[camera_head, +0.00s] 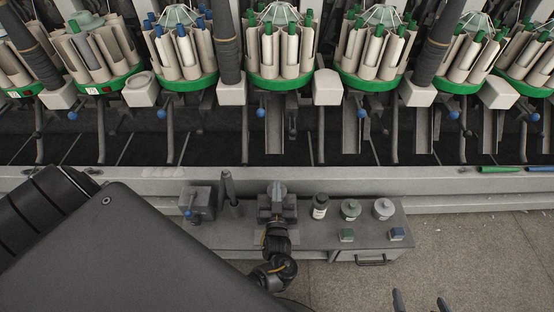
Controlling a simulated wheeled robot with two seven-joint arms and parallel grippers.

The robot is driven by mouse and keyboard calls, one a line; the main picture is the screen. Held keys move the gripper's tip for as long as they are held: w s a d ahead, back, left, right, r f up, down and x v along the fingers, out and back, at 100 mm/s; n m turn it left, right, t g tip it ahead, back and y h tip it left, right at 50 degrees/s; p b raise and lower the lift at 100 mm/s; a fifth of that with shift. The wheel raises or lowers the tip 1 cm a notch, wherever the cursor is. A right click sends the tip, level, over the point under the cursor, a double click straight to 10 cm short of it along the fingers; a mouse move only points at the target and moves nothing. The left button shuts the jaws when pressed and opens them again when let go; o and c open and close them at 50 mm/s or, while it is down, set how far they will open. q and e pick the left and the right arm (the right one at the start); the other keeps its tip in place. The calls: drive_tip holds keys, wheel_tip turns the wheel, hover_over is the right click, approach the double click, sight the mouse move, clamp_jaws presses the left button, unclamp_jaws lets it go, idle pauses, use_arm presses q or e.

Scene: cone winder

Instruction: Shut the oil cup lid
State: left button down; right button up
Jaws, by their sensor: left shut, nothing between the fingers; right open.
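My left gripper (277,190) is over the middle of the grey bench, its dark wrist coming up from below. It is shut and empty. My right gripper (421,301) shows only as two dark fingertips, apart and empty, at the bottom edge. I cannot clearly make out the oil cup or its lid. A dark upright piece (229,188) stands on the bench left of my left gripper. To the right are a dark-capped bottle (320,207), a jar with a green band (350,209) and a grey tin (383,209). My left gripper hides what is behind it.
The bench (310,242) also holds a grey box with a blue knob (201,203), a green block (346,235) and a blue block (397,234). A drawer handle (372,261) is at its front. The winder's rail (400,180) runs behind. Floor at right is clear.

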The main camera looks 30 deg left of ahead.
use_arm(q)
drive_tip(key=f+b, duration=0.1)
drive_tip(key=b, duration=0.1)
drive_tip(key=s+f+b, duration=0.1)
drive_tip(key=shift+d+t+y+b, duration=0.3)
drive_tip(key=shift+t+b, duration=0.05)
drive_tip(key=shift+t, duration=0.05)
use_arm(e)
drive_tip(key=a+r+n+t+y, duration=0.1)
drive_tip(key=a+r+t+y, duration=0.2)
drive_tip(key=r, duration=0.3)
drive_tip(key=a+r+n+t+y, duration=0.1)
drive_tip(key=a+r+t+y, duration=0.3)
drive_tip(key=r, duration=0.3)
drive_tip(key=shift+w+r+n+t+y, duration=0.2)
drive_tip(key=shift+r+n+t+y, duration=0.1)
drive_tip(key=shift+t, duration=0.3)
use_arm(q)
drive_tip(key=shift+s+f, duration=0.1)
drive_tip(key=shift+s, duration=0.05)
use_arm(e)
drive_tip(key=shift+a+f, duration=0.1)
